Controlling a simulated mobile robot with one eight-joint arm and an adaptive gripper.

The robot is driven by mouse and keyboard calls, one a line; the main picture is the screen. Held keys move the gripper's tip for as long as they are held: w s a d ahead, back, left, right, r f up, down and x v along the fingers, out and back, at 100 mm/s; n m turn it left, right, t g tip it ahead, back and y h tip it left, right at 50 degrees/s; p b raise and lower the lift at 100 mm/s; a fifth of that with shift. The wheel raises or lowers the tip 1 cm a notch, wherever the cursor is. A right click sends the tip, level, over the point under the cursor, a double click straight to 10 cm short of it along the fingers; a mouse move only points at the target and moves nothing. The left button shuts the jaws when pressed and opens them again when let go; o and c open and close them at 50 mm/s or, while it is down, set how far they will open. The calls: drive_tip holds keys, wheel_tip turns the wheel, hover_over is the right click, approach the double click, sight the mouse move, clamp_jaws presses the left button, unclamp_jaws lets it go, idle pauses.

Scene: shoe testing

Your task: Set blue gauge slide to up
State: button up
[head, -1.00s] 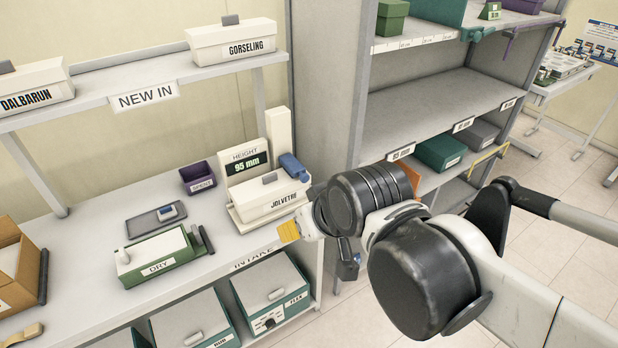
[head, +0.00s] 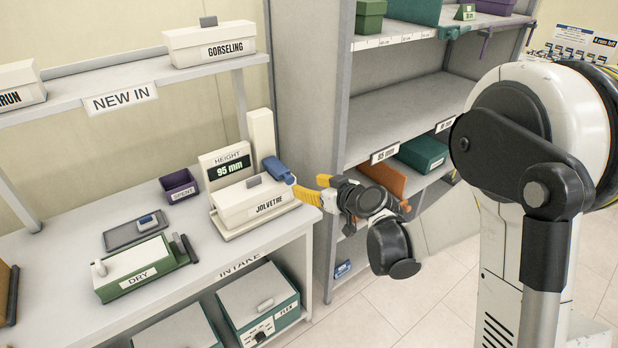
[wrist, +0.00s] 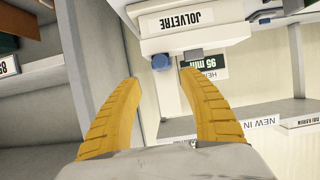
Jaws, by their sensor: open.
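The blue gauge slide (head: 275,168) sits low on the white upright post (head: 262,130) of the height gauge, close to the right end of the JOLVETRE box (head: 250,205). The gauge display (head: 230,166) reads 95 mm. My gripper (head: 310,190) is open and empty, just right of the slide, with its yellow fingers pointing toward it. In the wrist view, where the scene appears upside down, the blue slide (wrist: 162,62) shows between and just beyond the two yellow fingertips (wrist: 158,80). I cannot see the fingers touching it.
The gauge stands at the right end of the counter (head: 70,250). A purple bin (head: 179,185), a grey tray (head: 128,236) and a green DRY unit (head: 140,268) lie to its left. A shelf unit (head: 345,130) stands close on the right. The NEW IN shelf (head: 120,97) is above left.

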sight(291, 179)
drive_tip(key=b+x, duration=0.3)
drive_tip(key=x, duration=0.7)
drive_tip(key=shift+w+a+f, duration=0.1)
drive_tip(key=shift+w+a, duration=0.15)
drive_tip(key=shift+a, duration=0.05)
clamp_jaws()
wheel_tip(291, 179, up, 6)
drive_tip(key=p, duration=0.3)
drive_tip(key=shift+w, duration=0.1)
unclamp_jaws()
drive_tip(key=shift+d, duration=0.1)
